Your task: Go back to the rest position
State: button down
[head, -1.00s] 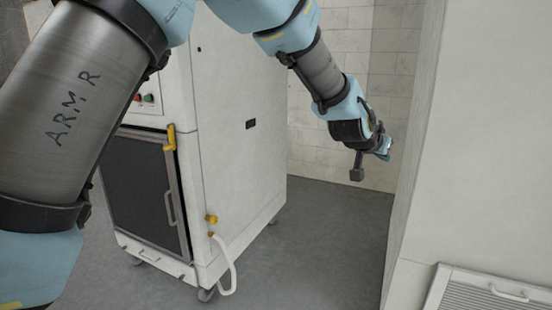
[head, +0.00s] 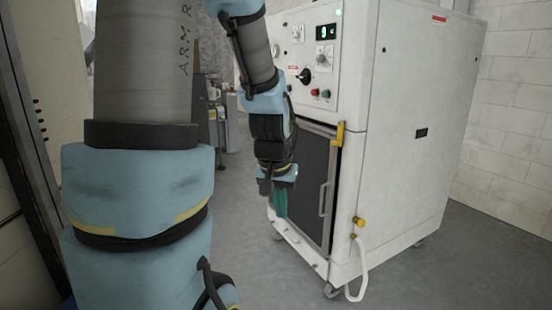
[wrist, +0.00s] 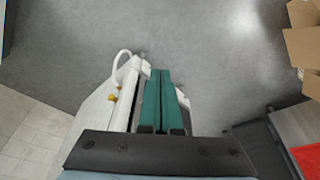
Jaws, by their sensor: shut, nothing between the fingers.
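My gripper (head: 280,203) hangs from my arm in front of the ozone washer, pointing down, near the left part of its door. Its green fingers are together with nothing between them, as the wrist view also shows (wrist: 161,100). The ozone washer (head: 405,130) is a white cabinet with a control panel on top and a dark front door (head: 318,185). The door looks shut, with a yellow latch (head: 338,133) at its right edge. Part of the door and panel is hidden behind my arm.
A white hose (head: 360,270) sticks out at the washer's lower corner near the floor. In the wrist view, an open cardboard box (wrist: 303,45) and a red-topped thing (wrist: 300,125) stand at the right. Grey floor (wrist: 210,50) is clear between.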

jog(key=s+a+f+n+g, duration=0.1)
jog(key=s+a+n, duration=0.2)
jog(key=s+a, duration=0.4)
notch_tip(320, 180, up, 18)
jog(key=w+a+p, duration=0.1)
jog(key=p, duration=1.7)
jog(key=shift+w+m+y, duration=0.15)
jog(key=shift+m+y, duration=0.15)
jog(key=shift+y, duration=0.1)
